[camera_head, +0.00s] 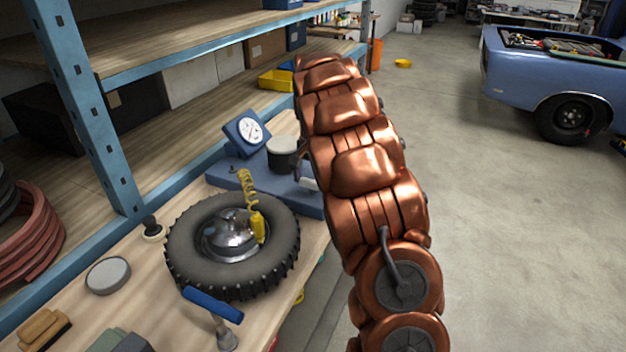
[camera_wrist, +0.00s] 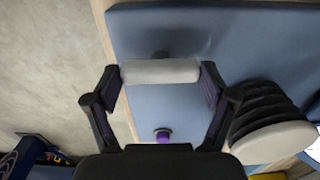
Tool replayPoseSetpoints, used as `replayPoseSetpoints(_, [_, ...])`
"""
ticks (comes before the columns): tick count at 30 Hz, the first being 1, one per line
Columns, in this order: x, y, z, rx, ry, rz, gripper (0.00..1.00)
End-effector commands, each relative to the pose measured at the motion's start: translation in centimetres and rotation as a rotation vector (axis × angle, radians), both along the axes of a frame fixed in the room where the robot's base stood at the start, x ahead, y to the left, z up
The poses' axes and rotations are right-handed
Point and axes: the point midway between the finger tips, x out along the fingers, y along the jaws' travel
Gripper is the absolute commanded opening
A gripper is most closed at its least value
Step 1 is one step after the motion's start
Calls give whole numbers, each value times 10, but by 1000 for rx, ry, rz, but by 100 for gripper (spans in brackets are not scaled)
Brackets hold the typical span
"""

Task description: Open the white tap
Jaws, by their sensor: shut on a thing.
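The white tap (camera_wrist: 160,71) shows in the wrist view as a white bar-shaped handle on a short dark stem, in front of a blue panel (camera_wrist: 220,35). My gripper (camera_wrist: 165,82) has one finger at each end of the bar and is shut on it. The bar lies nearly level across the picture. In the head view a small white piece of the tap (camera_head: 309,184) shows at the edge of the blue base (camera_head: 292,197). My copper-coloured arm hides most of the tap and my gripper there.
A purple knob (camera_wrist: 163,136) sits on the panel below the tap. A black bellows with a white top (camera_wrist: 275,138) stands to the right. In the head view a gauge (camera_head: 247,131) and a tyre (camera_head: 232,245) are left of my arm.

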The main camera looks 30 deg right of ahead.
Motion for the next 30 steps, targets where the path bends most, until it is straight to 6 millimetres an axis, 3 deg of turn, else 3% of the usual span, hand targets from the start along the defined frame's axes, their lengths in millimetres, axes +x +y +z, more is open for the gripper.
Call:
replayPoseSetpoints(11, [1,0,-4,-2,-3,157,48])
replayPoseSetpoints(30, [1,0,-4,0,-2,751,48])
